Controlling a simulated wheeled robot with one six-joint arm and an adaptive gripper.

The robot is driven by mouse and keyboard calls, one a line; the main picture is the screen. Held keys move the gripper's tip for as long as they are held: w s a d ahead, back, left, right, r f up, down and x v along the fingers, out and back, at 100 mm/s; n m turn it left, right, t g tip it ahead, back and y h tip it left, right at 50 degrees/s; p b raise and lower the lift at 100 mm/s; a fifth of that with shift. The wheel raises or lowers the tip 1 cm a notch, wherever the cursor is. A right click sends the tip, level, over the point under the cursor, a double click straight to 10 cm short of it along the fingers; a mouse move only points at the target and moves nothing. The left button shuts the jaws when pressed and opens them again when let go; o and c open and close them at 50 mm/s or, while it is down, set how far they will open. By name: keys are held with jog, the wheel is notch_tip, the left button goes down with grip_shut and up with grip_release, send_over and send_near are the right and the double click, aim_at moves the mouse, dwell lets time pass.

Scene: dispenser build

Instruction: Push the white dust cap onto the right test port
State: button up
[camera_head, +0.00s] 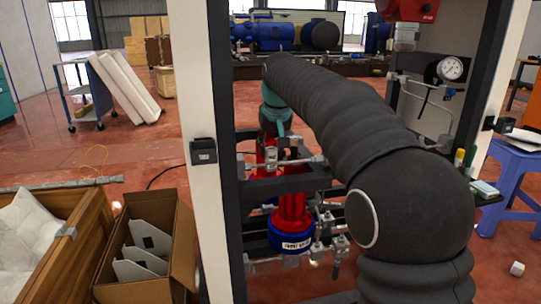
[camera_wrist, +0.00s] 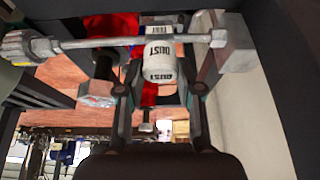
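In the wrist view a white dust cap (camera_wrist: 160,66) with black "DUST" lettering sits centred between the two dark fingers of my gripper (camera_wrist: 160,78). The fingers reach in from both sides, and the gripper looks shut on the cap. A thin metal tube (camera_wrist: 100,43) runs sideways at the cap's level, from a knurled fitting at left to a metal block (camera_wrist: 238,45) at right. Whether the cap touches a port cannot be told. In the head view my dark sleeved arm reaches into the frame, and the cap and fingertips cannot be made out.
The red assembly with a blue collar (camera_head: 290,238) and metal fittings stands inside the dark frame. A pale upright post (camera_head: 203,100) stands left of it. An open cardboard box (camera_head: 150,280) and a wooden crate (camera_head: 95,220) stand at lower left. A small white piece (camera_head: 517,268) lies on the floor at right.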

aim_at(271, 149)
jog(key=shift+r, duration=0.15)
jog(key=shift+c, duration=0.4)
jog(key=shift+r+p, duration=2.6)
jog(key=shift+p, duration=0.25)
